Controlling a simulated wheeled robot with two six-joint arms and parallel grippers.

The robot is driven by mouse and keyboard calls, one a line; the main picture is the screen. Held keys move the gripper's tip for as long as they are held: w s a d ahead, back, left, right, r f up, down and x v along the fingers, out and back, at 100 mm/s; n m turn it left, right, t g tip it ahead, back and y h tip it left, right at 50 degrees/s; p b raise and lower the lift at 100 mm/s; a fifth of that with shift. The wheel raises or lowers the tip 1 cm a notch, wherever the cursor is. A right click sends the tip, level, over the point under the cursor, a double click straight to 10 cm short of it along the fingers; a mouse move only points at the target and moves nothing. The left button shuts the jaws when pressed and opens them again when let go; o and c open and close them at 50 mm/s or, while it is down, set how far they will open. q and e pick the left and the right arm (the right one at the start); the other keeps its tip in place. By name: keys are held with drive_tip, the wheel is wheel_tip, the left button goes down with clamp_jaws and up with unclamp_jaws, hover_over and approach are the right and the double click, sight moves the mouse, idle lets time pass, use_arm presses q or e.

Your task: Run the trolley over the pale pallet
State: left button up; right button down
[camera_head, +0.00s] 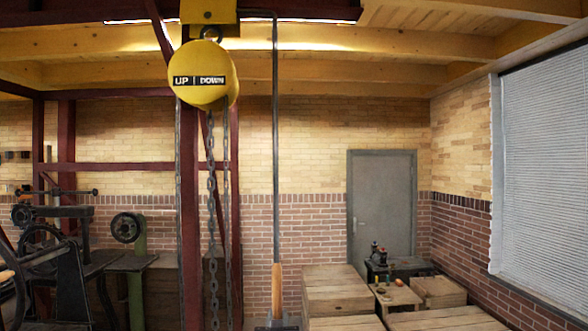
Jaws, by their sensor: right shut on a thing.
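The trolley (208,12) is a yellow block at the top of the view, left of centre. A yellow round hoist body (203,98) marked UP and DOWN hangs under it by a hook. A long thin grey rod (276,150) comes down from an arm at the trolley's right side and ends in a wooden handle (277,288). My right gripper (278,320) is at the bottom edge, shut on the handle's lower end. Wooden slatted stacks (338,284) stand low at the right; I cannot tell which is the pale pallet. My left gripper is not in view.
Chains (213,230) hang below the hoist. Dark red steel posts (190,210) stand behind them. Hand presses (65,250) fill the left. A small wooden table (396,296) and a crate (438,290) stand at the right, before a grey door (383,210).

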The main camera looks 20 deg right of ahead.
use_arm(q)
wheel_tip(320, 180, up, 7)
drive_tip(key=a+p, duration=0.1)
drive_tip(key=p, duration=0.5)
use_arm(e)
drive_tip(key=w+a, duration=0.3)
drive_tip(key=a, duration=0.9)
